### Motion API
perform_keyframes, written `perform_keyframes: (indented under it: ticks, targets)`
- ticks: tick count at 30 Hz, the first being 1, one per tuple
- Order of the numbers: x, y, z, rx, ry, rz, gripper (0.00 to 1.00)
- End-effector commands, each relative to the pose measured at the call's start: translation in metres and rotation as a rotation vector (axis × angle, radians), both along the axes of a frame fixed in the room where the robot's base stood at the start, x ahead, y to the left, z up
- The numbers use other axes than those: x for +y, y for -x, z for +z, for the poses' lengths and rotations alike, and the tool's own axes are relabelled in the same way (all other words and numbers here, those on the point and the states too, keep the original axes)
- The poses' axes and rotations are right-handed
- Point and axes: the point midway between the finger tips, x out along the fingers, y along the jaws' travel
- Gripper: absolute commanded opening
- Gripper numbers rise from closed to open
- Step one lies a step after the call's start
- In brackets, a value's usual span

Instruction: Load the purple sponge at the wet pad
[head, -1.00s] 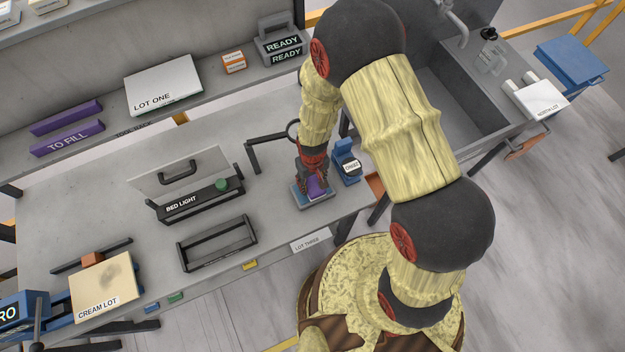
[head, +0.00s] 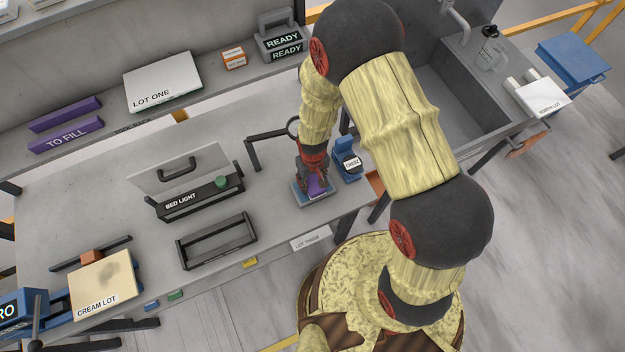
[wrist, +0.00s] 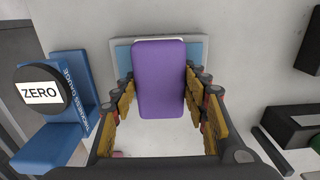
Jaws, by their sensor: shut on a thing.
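The purple sponge (wrist: 159,78) is between the fingers of my gripper (wrist: 162,105), which is shut on its two long sides in the wrist view. The sponge also shows in the head view (head: 316,186), partly hidden by my gripper (head: 314,182). Under it is the wet pad (head: 300,198), a flat blue pad in a grey tray; its blue edge shows behind the sponge in the wrist view (wrist: 123,58). The sponge is over the pad, and I cannot tell whether they touch.
A blue thickness gauge (wrist: 70,100) reading ZERO stands close beside the pad. A black-framed BED LIGHT box (head: 200,198) and an empty black frame (head: 217,243) stand to the left. A LOT THREE label (head: 311,239) marks the front edge. A sink (head: 450,100) lies beyond my arm.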

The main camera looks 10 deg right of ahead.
Motion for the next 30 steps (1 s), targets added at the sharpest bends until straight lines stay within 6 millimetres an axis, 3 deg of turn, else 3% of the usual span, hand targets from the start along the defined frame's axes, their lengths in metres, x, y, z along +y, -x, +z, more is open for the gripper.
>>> perform_keyframes:
  ticks: [30]
  targets:
    - [0.0000, 0.0000, -0.0089, 0.000, 0.000, 0.000, 0.24]
